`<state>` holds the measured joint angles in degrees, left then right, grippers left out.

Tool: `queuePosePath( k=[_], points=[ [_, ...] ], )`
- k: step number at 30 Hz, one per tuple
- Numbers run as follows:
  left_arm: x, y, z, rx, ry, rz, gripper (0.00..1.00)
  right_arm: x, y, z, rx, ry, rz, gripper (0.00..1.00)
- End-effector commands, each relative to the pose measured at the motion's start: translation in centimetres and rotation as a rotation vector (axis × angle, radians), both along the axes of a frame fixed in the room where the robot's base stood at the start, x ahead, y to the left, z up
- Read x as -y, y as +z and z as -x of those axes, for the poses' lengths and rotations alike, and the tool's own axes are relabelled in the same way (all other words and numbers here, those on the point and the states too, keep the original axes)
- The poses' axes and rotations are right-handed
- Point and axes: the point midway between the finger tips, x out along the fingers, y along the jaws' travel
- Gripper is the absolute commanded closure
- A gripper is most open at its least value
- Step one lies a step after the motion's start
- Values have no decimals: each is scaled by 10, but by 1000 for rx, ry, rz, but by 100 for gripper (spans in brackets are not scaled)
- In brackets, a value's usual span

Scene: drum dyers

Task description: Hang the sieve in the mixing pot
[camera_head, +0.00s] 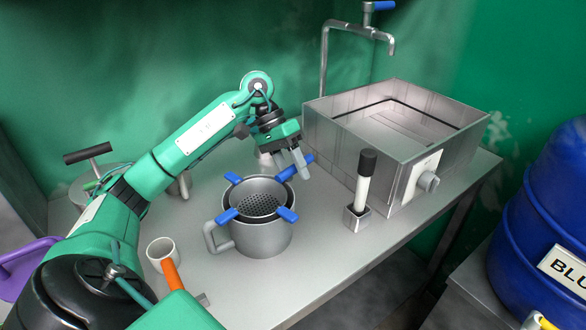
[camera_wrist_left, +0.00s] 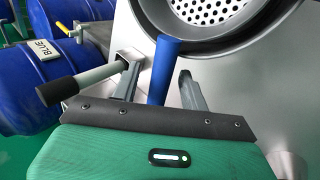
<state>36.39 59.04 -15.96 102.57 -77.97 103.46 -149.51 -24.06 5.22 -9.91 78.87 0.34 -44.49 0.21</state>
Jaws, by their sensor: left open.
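The grey mixing pot (camera_head: 262,240) stands upright on the metal table, its loop handle to the left. The sieve (camera_head: 262,205), a dark perforated bowl with several blue handles, sits in the pot's mouth with blue handles over the rim. My left gripper (camera_head: 293,164) is at the pot's far right side, pointing down at the far right blue handle. In the left wrist view, the blue handle (camera_wrist_left: 165,65) stands between the open fingers (camera_wrist_left: 160,88); I cannot tell whether they touch it. The perforated sieve bottom (camera_wrist_left: 215,12) shows at the top. My right gripper is not in view.
A black-handled tool (camera_head: 364,180) stands in a small holder right of the pot. A metal sink (camera_head: 325,140) is behind it. A white cup (camera_head: 161,249) is at left, near an orange handle (camera_head: 171,275). A blue drum (camera_head: 545,220) stands at far right. The table's front right is clear.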

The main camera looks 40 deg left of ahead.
Motion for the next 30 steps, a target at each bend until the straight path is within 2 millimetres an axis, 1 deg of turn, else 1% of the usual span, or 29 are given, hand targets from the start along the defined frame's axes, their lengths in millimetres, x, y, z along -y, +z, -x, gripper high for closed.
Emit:
queuePosePath(
  k=[1,6,12,16,22,30],
  points=[
    [-9,13,-2,8,6,-2,55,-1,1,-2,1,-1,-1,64],
    [-31,45,-3,7,4,0,55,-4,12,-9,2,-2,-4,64],
    [-53,79,-4,6,4,0,55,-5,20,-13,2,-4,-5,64],
    [-65,98,-5,5,3,-1,55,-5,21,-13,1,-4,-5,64],
    [-74,111,-5,3,3,-1,55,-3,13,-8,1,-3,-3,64],
    [-77,114,-5,2,1,0,55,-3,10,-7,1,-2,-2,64]
  ],
)
